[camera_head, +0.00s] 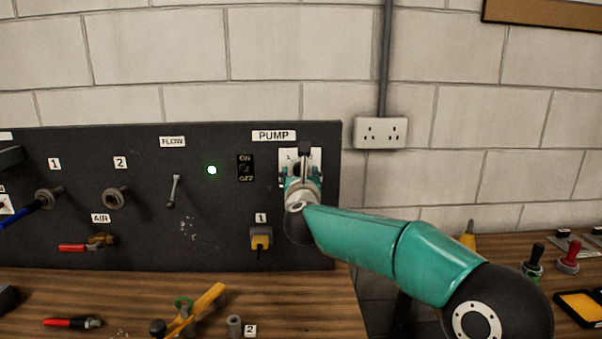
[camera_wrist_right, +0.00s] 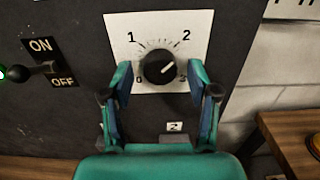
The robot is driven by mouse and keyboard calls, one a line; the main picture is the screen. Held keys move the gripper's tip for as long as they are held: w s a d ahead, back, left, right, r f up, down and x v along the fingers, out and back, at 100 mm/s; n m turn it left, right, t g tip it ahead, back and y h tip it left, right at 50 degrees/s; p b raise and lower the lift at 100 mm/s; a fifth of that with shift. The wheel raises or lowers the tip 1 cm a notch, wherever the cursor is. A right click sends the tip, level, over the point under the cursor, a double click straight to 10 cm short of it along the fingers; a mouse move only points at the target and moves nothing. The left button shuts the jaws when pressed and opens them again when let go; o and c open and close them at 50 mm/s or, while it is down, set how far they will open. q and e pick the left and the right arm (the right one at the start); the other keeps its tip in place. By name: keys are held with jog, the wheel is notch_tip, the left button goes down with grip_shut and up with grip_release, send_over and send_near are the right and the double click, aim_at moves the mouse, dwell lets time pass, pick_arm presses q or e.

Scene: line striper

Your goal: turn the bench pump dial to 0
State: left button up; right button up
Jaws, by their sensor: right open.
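The pump dial (camera_wrist_right: 158,68) is a round black knob on a white plate (camera_wrist_right: 118,24) marked 0, 1, 2 and 3. Its white pointer line aims right and slightly up, between 2 and 3. My right gripper (camera_wrist_right: 160,78) is open, with one teal finger on each side of the dial and a visible gap to the knob on both sides. I cannot tell how far the fingertips are from the plate. In the head view my right gripper (camera_head: 301,177) covers most of the dial under the PUMP label (camera_head: 273,135). My left gripper is not in view.
An ON/OFF switch (camera_head: 245,168) and a lit green lamp (camera_head: 212,170) sit left of the dial on the black panel (camera_head: 140,200). A yellow-black plug (camera_head: 261,238) is below. A wall socket (camera_head: 381,132) is to the right. Tools lie on the wooden bench (camera_head: 300,300).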

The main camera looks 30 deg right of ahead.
grip_shut()
